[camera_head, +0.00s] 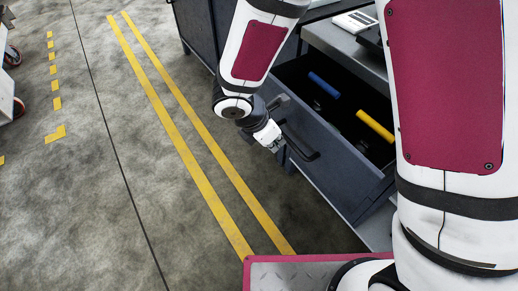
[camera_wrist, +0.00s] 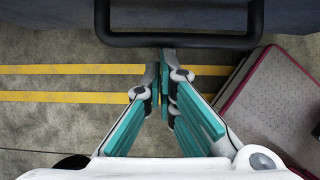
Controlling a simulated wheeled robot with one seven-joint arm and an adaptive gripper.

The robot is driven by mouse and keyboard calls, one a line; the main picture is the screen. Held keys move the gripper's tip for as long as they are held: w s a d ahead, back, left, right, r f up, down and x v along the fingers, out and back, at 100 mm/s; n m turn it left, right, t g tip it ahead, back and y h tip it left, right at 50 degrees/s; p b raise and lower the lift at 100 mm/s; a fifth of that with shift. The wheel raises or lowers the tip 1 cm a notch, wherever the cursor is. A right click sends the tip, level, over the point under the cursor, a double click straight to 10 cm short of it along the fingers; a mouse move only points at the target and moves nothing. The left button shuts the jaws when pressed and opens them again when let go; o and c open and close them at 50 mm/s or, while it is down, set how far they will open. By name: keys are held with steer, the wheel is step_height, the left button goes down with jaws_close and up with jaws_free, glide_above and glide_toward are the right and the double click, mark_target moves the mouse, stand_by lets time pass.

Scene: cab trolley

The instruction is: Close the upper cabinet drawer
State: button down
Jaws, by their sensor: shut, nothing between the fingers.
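The upper cabinet drawer (camera_head: 340,175) is dark blue-grey and stands pulled open under the worktop. A blue-handled tool (camera_head: 323,85) and a yellow-handled tool (camera_head: 375,127) lie inside it. Its black bar handle (camera_head: 303,152) is on the front panel, and the handle also crosses the top of the wrist view (camera_wrist: 180,41). My gripper (camera_head: 273,143) is just outside the drawer front, beside the handle. In the wrist view my gripper (camera_wrist: 164,75) is shut and empty, its tips close to the handle bar; I cannot tell whether they touch it.
The grey worktop (camera_head: 350,45) carries a white device (camera_head: 355,21). Yellow floor lines (camera_head: 185,125) run along the open concrete floor at left. A pink-edged plate (camera_head: 300,268) lies low in front. White wheeled equipment (camera_head: 8,90) stands at the far left.

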steer(key=w+d, duration=0.4)
steer(key=d, duration=0.2)
steer(key=w+d+p, duration=0.1)
steer(key=w+d, duration=0.3)
steer(key=d, duration=0.2)
steer(key=w+d, duration=0.4)
steer(key=d, duration=0.1)
steer(key=shift+d+p, duration=0.3)
steer(key=shift+d, duration=0.1)
